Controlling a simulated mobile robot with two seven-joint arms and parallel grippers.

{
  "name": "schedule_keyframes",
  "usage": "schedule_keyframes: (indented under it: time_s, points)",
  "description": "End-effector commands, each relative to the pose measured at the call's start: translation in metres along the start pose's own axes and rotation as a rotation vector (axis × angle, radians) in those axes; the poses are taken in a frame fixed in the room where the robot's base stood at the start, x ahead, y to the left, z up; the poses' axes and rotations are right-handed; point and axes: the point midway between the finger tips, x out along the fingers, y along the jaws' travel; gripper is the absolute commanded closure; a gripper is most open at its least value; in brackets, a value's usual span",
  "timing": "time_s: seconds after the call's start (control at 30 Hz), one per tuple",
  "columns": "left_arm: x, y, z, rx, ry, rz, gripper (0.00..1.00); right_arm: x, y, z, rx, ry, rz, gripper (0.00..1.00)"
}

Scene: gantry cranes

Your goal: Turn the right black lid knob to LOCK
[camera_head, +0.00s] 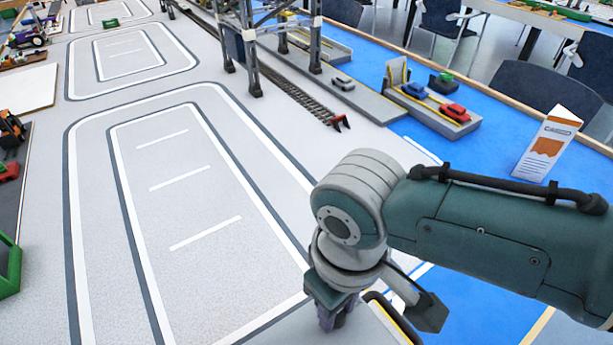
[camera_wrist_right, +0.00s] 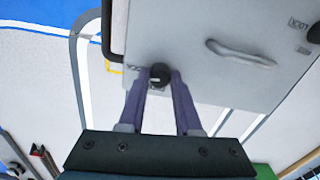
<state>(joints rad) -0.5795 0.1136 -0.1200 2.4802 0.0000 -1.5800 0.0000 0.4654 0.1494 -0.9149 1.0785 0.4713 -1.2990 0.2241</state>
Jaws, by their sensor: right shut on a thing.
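In the right wrist view, a light grey lid (camera_wrist_right: 215,75) carries a small round black knob (camera_wrist_right: 159,73) near its left edge. The two purple fingers of my right gripper (camera_wrist_right: 160,80) are closed on this knob from both sides. Small lettering sits beside the knob, too small to read. A second black knob (camera_wrist_right: 314,34) shows at the right edge, with small lettering near it that seems upside down. In the head view my right gripper (camera_head: 337,318) points down at the bottom edge, and the knob is hidden there. My left gripper is out of view.
A grey raised handle (camera_wrist_right: 241,53) stands on the lid. In the head view, crane legs (camera_head: 250,60) and a rail track (camera_head: 290,90) stand behind my arm. A white-and-orange card (camera_head: 547,145) stands at the right. The marked floor lanes (camera_head: 190,200) at left are clear.

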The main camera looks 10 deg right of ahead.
Motion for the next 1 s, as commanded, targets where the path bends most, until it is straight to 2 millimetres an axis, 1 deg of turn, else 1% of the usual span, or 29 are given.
schedule_keyframes:
  time_s: [0.03,0.3,0.83,0.87,1.0]
  points:
    - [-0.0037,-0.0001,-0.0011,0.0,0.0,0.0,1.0,-0.0021,-0.0013,-0.0003,0.026,0.0,-0.003,1.0]
    - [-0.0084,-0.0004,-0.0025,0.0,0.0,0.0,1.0,-0.0012,-0.0008,-0.0011,0.119,0.003,-0.002,1.0]
    - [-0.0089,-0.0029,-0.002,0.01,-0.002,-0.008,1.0,-0.0005,0.0,-0.0012,0.141,0.003,0.0,1.0]
    - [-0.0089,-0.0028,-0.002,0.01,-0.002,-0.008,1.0,-0.0005,0.0,-0.0012,0.141,0.003,0.0,0.66]
    - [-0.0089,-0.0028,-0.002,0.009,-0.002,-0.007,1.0,-0.0004,0.0,-0.001,0.141,0.003,0.0,0.5]
